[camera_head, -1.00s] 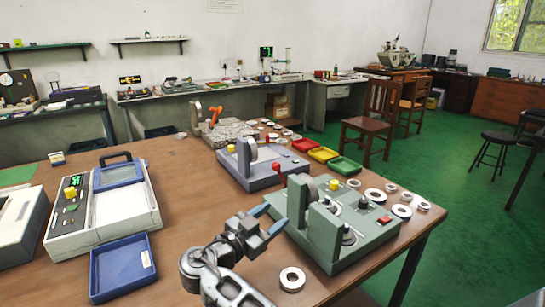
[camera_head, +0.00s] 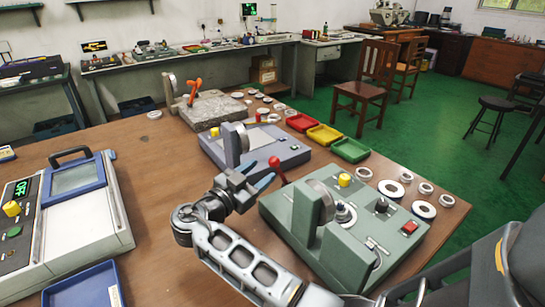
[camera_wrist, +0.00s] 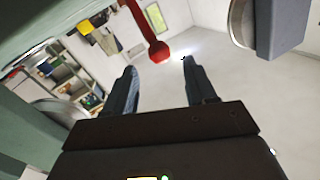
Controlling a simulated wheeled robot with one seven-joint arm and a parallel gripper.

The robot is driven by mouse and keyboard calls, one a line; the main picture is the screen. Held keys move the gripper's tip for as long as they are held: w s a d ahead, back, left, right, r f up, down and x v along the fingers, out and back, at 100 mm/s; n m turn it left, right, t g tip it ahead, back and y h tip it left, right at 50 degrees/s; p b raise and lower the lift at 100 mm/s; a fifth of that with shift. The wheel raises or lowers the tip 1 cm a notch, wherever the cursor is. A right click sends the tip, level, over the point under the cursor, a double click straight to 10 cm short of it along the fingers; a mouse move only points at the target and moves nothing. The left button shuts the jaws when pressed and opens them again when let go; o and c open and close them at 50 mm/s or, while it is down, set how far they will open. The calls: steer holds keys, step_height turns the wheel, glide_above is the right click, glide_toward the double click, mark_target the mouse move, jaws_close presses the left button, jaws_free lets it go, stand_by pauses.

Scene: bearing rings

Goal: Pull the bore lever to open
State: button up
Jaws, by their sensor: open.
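The green bench machine (camera_head: 300,222) stands on the wooden table, with an upright block, a round wheel, a yellow knob (camera_head: 345,180) and a red button (camera_head: 409,227). A red ball-ended lever (camera_head: 274,162) rises at its back left corner. My gripper (camera_head: 255,176) is open and empty, left of this machine, with its blue fingertips close to the lever. In the wrist view the lever's red ball (camera_wrist: 159,52) shows just beyond and between the two open fingertips (camera_wrist: 160,66). The ball appears apart from both fingers. The lever's base is partly hidden.
A grey-purple machine (camera_head: 212,150) stands just behind my gripper. A granite-like block with an orange lever (camera_head: 192,88) is farther back. Red, yellow and green trays (camera_head: 350,150) and several metal rings (camera_head: 423,210) lie right. A digital readout unit (camera_head: 115,225) stands left.

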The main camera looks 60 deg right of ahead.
mark_target(271, 163)
steer(key=d, duration=0.1)
steer(key=d+p, duration=0.1)
steer(key=d, duration=0.1)
steer(key=s+d, duration=0.1)
steer(key=d, duration=0.1)
steer(key=shift+r, duration=0.15)
steer(key=shift+d+p, duration=0.4)
steer(key=shift+d, duration=0.45)
jaws_close()
